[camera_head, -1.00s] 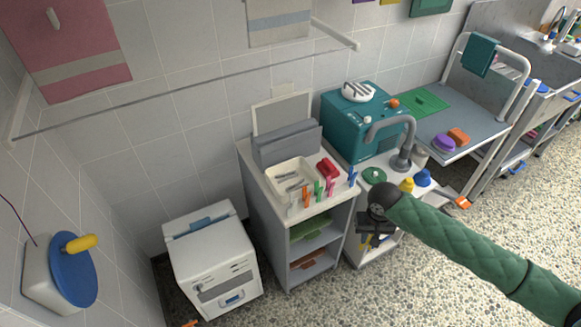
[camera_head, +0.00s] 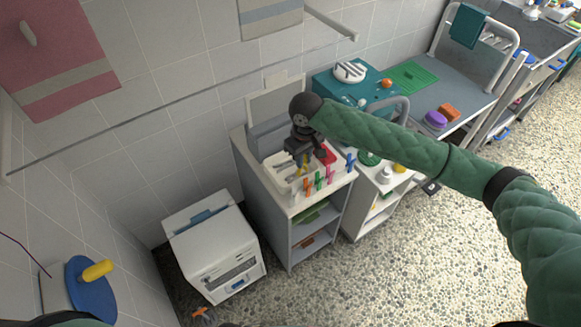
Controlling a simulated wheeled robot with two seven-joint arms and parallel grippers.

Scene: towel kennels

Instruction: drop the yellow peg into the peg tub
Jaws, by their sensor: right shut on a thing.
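My right gripper (camera_head: 302,158) is over the white tub (camera_head: 272,172) on top of the grey shelf unit. It is shut on a small yellow thing between its fingers, which looks like the yellow peg (camera_head: 304,166); the fingers hide much of it. The tub is open at the top, with grey things inside, and the gripper covers its right part. I cannot tell whether the peg touches the tub. My left gripper is not in view.
A red item (camera_head: 327,156) lies right of the tub. A grey panel (camera_head: 268,136) stands behind it. A teal box (camera_head: 338,85) and a curved grey tap (camera_head: 401,105) are to the right. A white cabinet (camera_head: 212,252) stands at lower left. The speckled floor in front is clear.

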